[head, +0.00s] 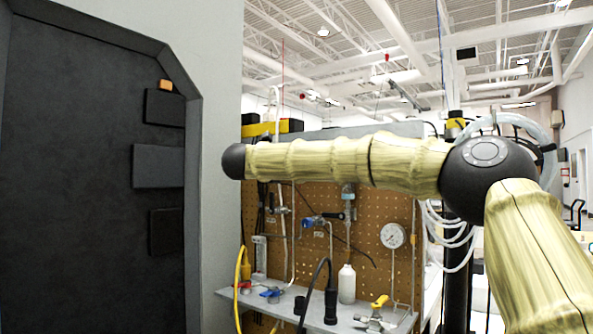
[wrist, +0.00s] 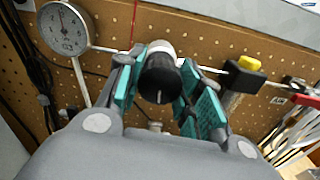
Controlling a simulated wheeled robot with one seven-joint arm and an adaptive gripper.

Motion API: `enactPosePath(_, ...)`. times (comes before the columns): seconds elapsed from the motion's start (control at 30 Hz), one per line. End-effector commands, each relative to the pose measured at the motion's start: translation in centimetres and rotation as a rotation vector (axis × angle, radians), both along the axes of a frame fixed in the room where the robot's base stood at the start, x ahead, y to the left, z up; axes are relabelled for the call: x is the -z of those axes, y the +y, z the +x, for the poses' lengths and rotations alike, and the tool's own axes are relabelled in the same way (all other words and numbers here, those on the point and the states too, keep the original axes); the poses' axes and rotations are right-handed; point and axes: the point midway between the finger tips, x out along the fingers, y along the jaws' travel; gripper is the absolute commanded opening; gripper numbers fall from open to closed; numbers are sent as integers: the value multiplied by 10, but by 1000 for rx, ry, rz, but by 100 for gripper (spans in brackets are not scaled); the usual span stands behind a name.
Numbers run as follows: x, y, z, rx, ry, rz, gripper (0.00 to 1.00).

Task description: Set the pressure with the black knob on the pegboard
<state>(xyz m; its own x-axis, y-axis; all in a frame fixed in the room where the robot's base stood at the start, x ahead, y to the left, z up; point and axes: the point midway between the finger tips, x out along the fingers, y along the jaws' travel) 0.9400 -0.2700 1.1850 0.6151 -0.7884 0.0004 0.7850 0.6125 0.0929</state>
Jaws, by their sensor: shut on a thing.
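The black knob (wrist: 160,82) is in the middle of the wrist view, with a white pointer line on its face and a pale collar behind it. My gripper (wrist: 157,68) has its teal-padded fingers on either side of the knob and is shut on it. A round white gauge (wrist: 63,28) with a thin needle is to the left of the knob; its exact reading is too small to tell. In the head view a white gauge (head: 392,235) hangs on the pegboard (head: 330,218). My gripper and the held knob cannot be made out in the head view.
A yellow-topped black fitting (wrist: 242,75) is close to the right of my gripper. A metal pipe runs across the pegboard. In the head view, a grey shelf (head: 262,308) below holds a white bottle (head: 346,284), hoses and valves. A dark panel (head: 80,200) is on the left.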

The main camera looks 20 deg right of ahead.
Motion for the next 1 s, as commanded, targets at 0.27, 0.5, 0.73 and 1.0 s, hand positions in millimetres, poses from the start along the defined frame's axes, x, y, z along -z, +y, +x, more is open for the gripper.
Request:
enactPosePath(0.27,6,2,1,0,8,1,12)
enactPosePath(0.5,4,1,1,0,6,1,58)
enactPosePath(0.73,2,2,0,-1,4,0,58)
enactPosePath(1.0,1,23,-17,-2,3,-1,58)
